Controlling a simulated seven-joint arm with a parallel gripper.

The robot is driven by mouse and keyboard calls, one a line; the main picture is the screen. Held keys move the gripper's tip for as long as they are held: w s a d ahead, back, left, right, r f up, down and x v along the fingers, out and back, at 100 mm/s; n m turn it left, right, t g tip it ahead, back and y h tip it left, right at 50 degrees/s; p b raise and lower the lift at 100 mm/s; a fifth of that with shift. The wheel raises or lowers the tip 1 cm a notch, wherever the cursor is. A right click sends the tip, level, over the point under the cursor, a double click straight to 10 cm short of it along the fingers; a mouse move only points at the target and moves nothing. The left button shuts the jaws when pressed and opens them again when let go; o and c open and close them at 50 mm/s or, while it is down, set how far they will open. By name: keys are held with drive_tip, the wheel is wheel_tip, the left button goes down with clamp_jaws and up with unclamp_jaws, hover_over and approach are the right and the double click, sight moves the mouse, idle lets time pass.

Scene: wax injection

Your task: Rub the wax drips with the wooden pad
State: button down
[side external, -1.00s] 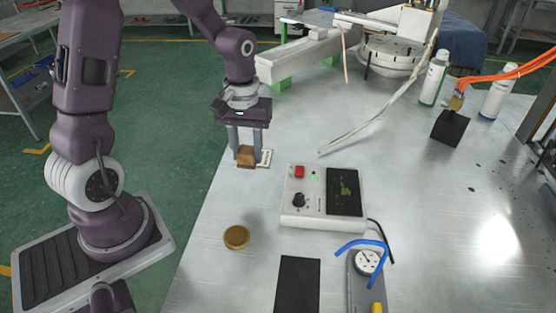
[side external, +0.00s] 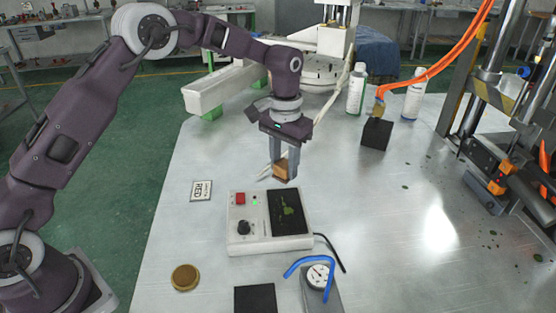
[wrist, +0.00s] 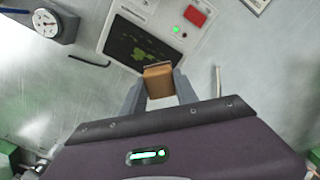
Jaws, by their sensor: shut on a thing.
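My gripper (side external: 284,178) is shut on the brown wooden pad (side external: 281,169) and holds it behind the control box (side external: 238,211), apart from its dark panel in the picture. The wrist view shows the pad (wrist: 158,81) between both fingers, with the panel (wrist: 142,38) just beyond it. Green blotches (side external: 288,212) lie on that panel; they also show in the wrist view (wrist: 150,52). Small dark green spots (side external: 404,187) lie on the metal table at the right. I cannot tell for sure which of these marks are the wax drips. The pad's underside is hidden.
A white card marked RED (side external: 201,191) lies left on the table (side external: 385,265). A round brown disc (side external: 185,278), a black plate (side external: 256,298) and a gauge with blue tubing (side external: 319,275) are in front. Bottles (side external: 357,90), a black block (side external: 375,134) and orange hoses stand at the back right.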

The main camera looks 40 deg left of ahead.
sight(288, 222)
wheel_tip(288, 222, down, 7)
drive_tip(key=shift+r, duration=0.15)
drive_tip(key=shift+s+d, duration=2.9)
drive_tip(key=shift+s, duration=0.05)
drive_tip(key=shift+w+a, duration=3)
drive_tip(key=shift+r, duration=3.95)
